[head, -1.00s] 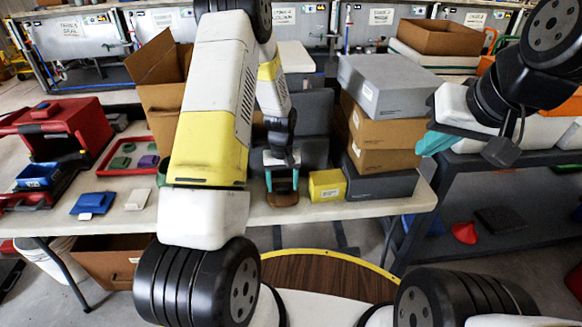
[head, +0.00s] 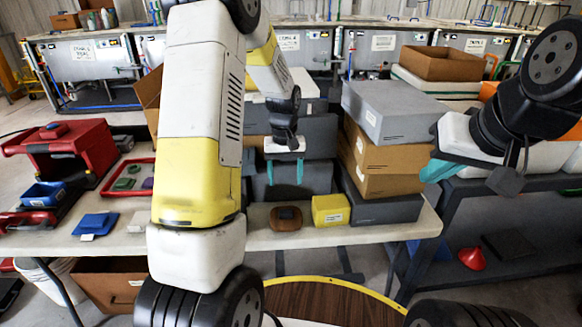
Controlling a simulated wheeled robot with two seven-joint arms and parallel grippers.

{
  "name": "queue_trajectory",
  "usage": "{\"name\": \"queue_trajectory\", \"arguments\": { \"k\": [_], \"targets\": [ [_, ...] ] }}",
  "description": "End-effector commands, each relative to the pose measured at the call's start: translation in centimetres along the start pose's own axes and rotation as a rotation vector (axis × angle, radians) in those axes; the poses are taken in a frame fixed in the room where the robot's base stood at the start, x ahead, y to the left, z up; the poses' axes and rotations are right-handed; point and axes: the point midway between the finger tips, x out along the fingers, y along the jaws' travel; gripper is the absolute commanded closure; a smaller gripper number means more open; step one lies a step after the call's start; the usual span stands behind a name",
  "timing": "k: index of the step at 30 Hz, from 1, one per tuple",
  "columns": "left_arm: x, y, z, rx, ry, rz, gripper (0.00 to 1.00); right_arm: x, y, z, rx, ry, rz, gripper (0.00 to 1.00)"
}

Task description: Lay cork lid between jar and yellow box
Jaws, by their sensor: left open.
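The brown cork lid (head: 286,218) lies on the white table near its front edge, just left of the yellow box (head: 330,210). A narrow gap shows between them. I cannot make out a jar; my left arm covers the table left of the lid. My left gripper (head: 285,178) is above and behind the lid in the picture. Its two teal fingers are apart, with nothing between them. My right gripper (head: 438,171) is off to the right, near the dark shelf, seen side-on; I cannot tell how far its fingers are apart.
Grey and brown cartons (head: 385,155) stand right of and behind the yellow box. Grey bins (head: 262,182) stand behind the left gripper. At the left are a red rack (head: 75,150), a red tray (head: 107,191) and a blue piece (head: 93,225). Table (head: 265,240) in front of the lid is bare.

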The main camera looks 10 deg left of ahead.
Motion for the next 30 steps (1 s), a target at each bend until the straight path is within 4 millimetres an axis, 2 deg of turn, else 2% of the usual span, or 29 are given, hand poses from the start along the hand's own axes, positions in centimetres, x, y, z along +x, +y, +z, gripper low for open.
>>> {"name": "queue_trajectory", "arguments": {
  "k": [5,9,15,19,24,27,30],
  "targets": [
    [-6.7,-0.4,2.2,0.037,0.077,0.056,0.35,0.0,0.0,0.0,0.0,0.0,0.0,1.0],
    [-12.8,-1.0,5.9,0.091,0.162,0.113,0.35,0.0,0.0,0.0,0.0,0.0,0.0,1.0],
    [-19.1,-2.2,12.3,0.174,0.287,0.18,0.35,0.0,0.0,0.0,0.0,0.0,0.0,1.0],
    [-21.6,-3.0,16.6,0.229,0.373,0.213,0.35,0.0,0.0,0.0,0.0,0.0,0.0,1.0],
    [-23.0,-3.8,21.1,0.288,0.46,0.239,0.35,0.0,0.0,0.0,0.0,0.0,0.0,1.0],
    [-23.2,-4.1,22.6,0.309,0.491,0.246,0.35,0.0,0.0,0.0,0.0,0.0,0.0,1.0],
    [-23.3,-4.2,23.3,0.32,0.506,0.249,0.35,0.0,0.0,0.0,0.0,0.0,0.0,1.0]
  ]
}}
